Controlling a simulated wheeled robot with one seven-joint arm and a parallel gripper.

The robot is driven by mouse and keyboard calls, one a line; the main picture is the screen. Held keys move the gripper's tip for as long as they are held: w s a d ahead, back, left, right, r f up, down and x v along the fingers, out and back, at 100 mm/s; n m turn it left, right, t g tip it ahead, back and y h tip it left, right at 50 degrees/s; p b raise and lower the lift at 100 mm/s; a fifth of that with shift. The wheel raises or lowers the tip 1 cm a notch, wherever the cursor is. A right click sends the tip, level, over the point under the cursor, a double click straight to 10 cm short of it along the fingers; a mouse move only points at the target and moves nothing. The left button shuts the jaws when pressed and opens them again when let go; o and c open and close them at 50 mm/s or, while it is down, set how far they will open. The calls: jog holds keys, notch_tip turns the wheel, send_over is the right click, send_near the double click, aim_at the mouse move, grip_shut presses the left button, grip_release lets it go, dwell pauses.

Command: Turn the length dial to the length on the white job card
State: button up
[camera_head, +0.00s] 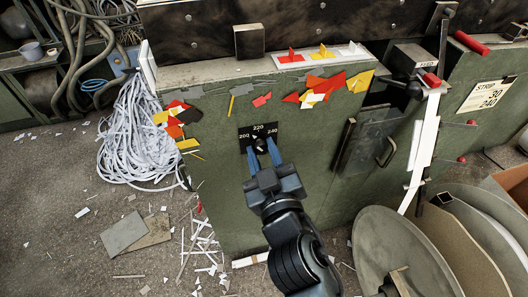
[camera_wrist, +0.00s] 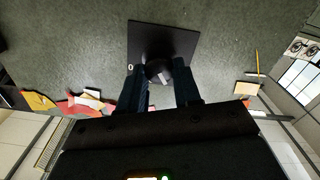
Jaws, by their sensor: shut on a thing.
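The length dial (camera_head: 260,143) is a small dark round knob on a black square plate (camera_head: 271,128) on the green machine's front. The plate reads 200, 220 and 240 from left to right. My gripper (camera_head: 262,153) reaches up to the plate, its blue fingers shut on the knob from both sides. In the wrist view the knob (camera_wrist: 158,71) sits between the dark fingertips of my gripper (camera_wrist: 160,88). I cannot make out surely which number the dial points to. A pale job card (camera_head: 487,95) on the right reads STRIP, 30 and 240.
A dark hatch with a handle (camera_head: 365,146) stands right of the dial. Red, yellow and white scraps (camera_head: 325,90) hang above it. White paper strips (camera_head: 137,130) heap at the left. Large grey discs (camera_head: 405,255) lean at lower right.

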jog(key=n, duration=0.4)
jog(key=shift+n+p, duration=0.3)
jog(key=shift+n, duration=0.1)
dwell(0.5)
jog(key=o, duration=1.1)
jog(key=shift+c, duration=0.2)
jog(key=v, duration=0.7)
jog(key=shift+s+b, duration=0.3)
jog(key=shift+s, duration=0.1)
jog(key=shift+d, duration=0.1)
